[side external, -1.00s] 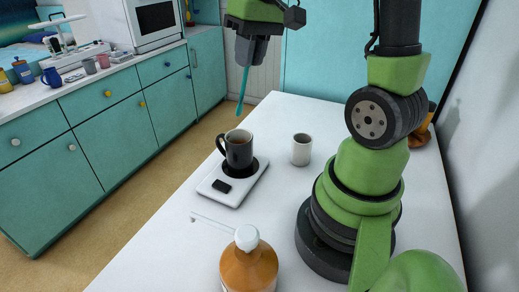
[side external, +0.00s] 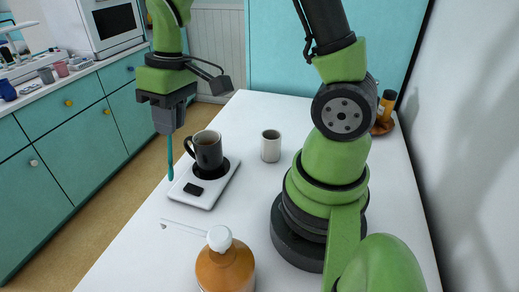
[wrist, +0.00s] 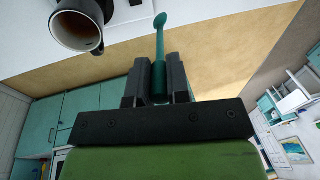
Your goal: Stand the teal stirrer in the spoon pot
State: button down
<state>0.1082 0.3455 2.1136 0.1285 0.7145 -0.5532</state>
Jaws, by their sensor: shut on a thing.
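My gripper (side external: 169,130) is shut on the teal stirrer (side external: 170,160), which hangs nearly upright with its rounded end down. In the wrist view the stirrer (wrist: 160,42) sticks out between both fingers (wrist: 158,78). In the side view it shows left of a dark mug (side external: 207,152), near the left edge of a white pad (side external: 208,196). The stirrer looks clear of the mug.
The dark mug, with brown liquid, stands on the white pad; its rim (wrist: 70,47) shows in the wrist view. An amber pump bottle (side external: 225,268) with a long spout stands in front. An amber-and-dark item (side external: 385,112) stands behind my arm. The white table (side external: 255,195) is otherwise mostly clear.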

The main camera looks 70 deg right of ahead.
jog(key=v, duration=0.5)
jog(key=w+v, duration=0.1)
jog(key=v, duration=0.2)
jog(key=shift+a+r, duration=0.3)
jog(key=shift+r, duration=0.2)
jog(key=s+d+m+g+h, duration=0.1)
jog(key=s+d+m, duration=0.2)
jog(key=s+d, duration=0.5)
jog(key=s+d+m+h, duration=0.1)
jog(key=s+d+m, duration=0.3)
jog(key=d, duration=0.6)
notch_tip(320, 180, down, 15)
jog(key=s+n, duration=0.1)
jog(key=shift+s, duration=0.2)
jog(key=shift+f, duration=0.15)
jog(key=c, duration=1.1)
grip_release()
jog(key=shift+d+f, duration=0.1)
